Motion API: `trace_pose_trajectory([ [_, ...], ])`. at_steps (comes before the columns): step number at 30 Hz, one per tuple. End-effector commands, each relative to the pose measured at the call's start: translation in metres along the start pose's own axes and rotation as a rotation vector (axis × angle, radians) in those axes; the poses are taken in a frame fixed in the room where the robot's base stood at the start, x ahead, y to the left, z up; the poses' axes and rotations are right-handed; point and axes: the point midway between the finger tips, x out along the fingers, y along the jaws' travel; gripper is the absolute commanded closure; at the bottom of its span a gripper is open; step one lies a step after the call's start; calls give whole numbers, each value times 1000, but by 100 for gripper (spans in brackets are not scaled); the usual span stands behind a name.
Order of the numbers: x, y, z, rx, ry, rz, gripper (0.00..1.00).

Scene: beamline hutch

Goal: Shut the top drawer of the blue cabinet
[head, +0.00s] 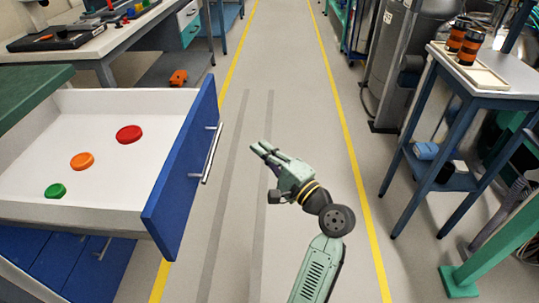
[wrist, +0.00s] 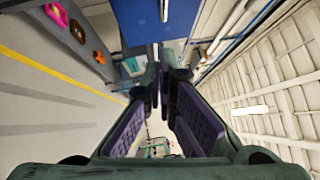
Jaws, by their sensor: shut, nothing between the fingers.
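The top drawer's blue front (head: 182,172) is at the left of the head view, and the drawer stands pulled far out of the blue cabinet (head: 45,262). Its white inside holds a red disc (head: 129,134), an orange disc (head: 82,161) and a green disc (head: 55,190). A metal bar handle (head: 211,153) is on the front. My gripper (head: 262,150) is shut and empty, right of the handle and apart from it in the picture. In the wrist view, the blue front (wrist: 150,28) lies beyond my fingers.
The cabinet has a green top (head: 30,88). A workbench (head: 100,45) stands behind at left, with an orange item (head: 178,77) on its lower shelf. A blue side table (head: 480,88) stands at right. The aisle floor (head: 285,70) between yellow lines is clear.

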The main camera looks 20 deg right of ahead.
Motion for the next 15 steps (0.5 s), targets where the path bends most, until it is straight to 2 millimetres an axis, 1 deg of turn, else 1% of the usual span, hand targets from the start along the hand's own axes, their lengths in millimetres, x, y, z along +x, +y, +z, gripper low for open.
trace_pose_trajectory([
  [1,13,-2,1,1,-4,1,100],
  [6,47,-2,1,-1,-3,1,100],
  [9,57,-1,14,0,-2,1,100],
  [15,69,0,26,-1,0,0,100],
])
